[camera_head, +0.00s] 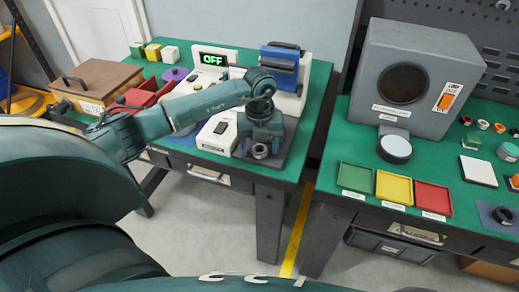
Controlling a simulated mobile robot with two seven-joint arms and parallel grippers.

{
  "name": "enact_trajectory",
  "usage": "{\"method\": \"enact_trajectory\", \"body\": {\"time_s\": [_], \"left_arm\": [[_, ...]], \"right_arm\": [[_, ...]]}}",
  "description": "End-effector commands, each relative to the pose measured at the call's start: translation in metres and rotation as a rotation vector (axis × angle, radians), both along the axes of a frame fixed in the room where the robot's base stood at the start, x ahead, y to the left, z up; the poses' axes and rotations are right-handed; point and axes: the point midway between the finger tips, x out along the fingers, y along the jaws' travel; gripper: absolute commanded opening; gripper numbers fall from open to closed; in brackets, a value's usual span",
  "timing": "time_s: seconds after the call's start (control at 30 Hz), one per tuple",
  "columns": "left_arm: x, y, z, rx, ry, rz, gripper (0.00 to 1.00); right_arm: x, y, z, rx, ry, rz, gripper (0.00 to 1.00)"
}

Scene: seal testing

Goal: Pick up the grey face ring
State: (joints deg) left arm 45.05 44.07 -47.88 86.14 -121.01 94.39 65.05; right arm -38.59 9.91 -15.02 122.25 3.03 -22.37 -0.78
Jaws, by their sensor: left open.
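A small grey ring (260,151) sits on the dark pad (283,163) at the front right corner of the left green table. My left gripper (261,146) points down right at the ring, with its fingers open. The ring shows at the fingertips; I cannot tell whether the fingers touch it. The gripper and wrist hide part of the pad. Another ring, dark, lies on a blue mat (486,212) at the far right of the other table. My right gripper does not show.
Behind the gripper stands a white unit with a blue block (281,66) and an OFF display (213,58). A white box (216,133) is just left. On the right table are a grey test box (420,75) and green, yellow and red trays (394,188). A gap separates the tables.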

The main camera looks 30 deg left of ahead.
Motion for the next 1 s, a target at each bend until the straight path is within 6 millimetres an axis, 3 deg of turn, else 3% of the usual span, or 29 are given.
{"method": "enact_trajectory", "body": {"time_s": [0.2, 0.8, 1.0], "left_arm": [[0.0001, 0.0001, -0.0013, 0.0, 0.0, 0.0, 0.63], [0.0002, 0.0002, -0.0007, 0.0, -0.001, 0.0, 0.15], [0.0003, 0.0002, -0.0002, 0.0, -0.001, 0.0, 0.14]], "right_arm": [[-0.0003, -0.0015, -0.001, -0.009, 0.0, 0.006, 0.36], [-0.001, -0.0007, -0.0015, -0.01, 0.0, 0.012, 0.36], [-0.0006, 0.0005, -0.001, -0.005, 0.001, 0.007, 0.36]]}}
